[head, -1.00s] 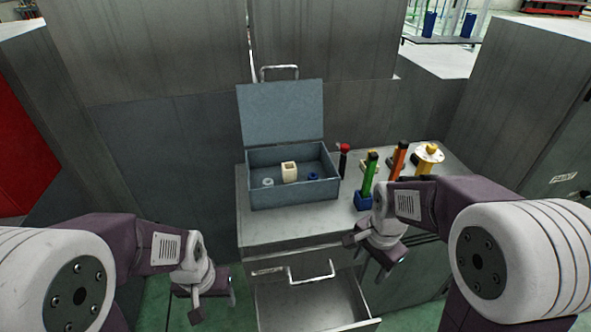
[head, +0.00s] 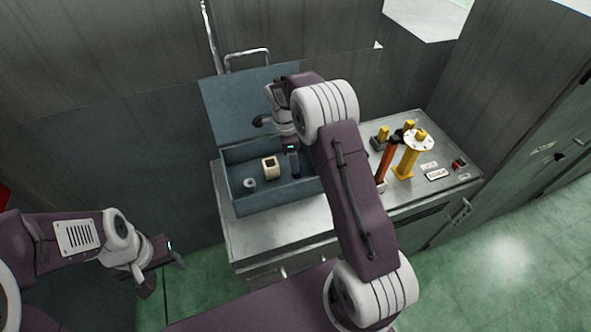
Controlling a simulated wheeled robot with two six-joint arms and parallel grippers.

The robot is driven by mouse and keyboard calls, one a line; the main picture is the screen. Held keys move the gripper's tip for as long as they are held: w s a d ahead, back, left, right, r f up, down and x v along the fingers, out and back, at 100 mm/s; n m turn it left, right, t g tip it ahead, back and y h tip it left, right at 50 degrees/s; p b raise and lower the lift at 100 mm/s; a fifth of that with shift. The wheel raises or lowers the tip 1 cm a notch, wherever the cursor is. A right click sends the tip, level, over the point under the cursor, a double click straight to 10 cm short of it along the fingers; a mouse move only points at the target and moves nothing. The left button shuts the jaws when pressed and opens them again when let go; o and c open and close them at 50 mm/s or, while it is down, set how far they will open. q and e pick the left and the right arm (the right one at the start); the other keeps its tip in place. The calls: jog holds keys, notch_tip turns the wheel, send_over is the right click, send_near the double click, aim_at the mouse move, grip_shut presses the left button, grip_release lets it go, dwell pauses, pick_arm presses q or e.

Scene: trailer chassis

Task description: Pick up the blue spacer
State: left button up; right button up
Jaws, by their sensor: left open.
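An open grey-blue box (head: 262,203) stands on the metal cabinet top with its lid up at the back. My right arm reaches over the box, and its gripper (head: 291,150) points down into the right part of it. A small dark blue patch (head: 297,170), likely the blue spacer, shows right at the finger; most of it is hidden. I cannot tell whether the finger touches it or whether the jaws are shut. My left gripper (head: 164,270) is open and empty, low at the left, away from the box.
A cream square block with a hole (head: 269,168) and a pale ring (head: 249,184) lie in the box, left of my right gripper. A yellow flanged post (head: 411,155) and an orange-red upright piece (head: 386,160) stand right of my arm. The front left cabinet top (head: 268,237) is clear.

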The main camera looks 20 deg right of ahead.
jog(key=shift+w+d+f, duration=0.1)
jog(key=shift+w+f, duration=0.15)
jog(key=shift+f, duration=0.2)
jog(key=shift+w+f, duration=0.2)
jog(key=shift+f, duration=0.25)
jog(key=shift+s+d+f, duration=0.1)
jog(key=shift+f, duration=0.05)
jog(key=f, duration=0.1)
jog(key=f+p, duration=0.1)
jog(key=f, duration=0.1)
jog(key=shift+s+d+f+p, duration=0.3)
jog(key=shift+s+d+f, duration=0.05)
jog(key=shift+s, duration=0.05)
jog(key=shift+w+f, duration=0.25)
jog(key=shift+f, duration=0.2)
jog(key=shift+s+r, duration=0.1)
jog(key=shift+s, duration=0.05)
jog(key=c, duration=0.9)
pick_arm(q)
jog(key=shift+w+r, duration=0.25)
jog(key=shift+r, duration=0.55)
pick_arm(e)
grip_shut()
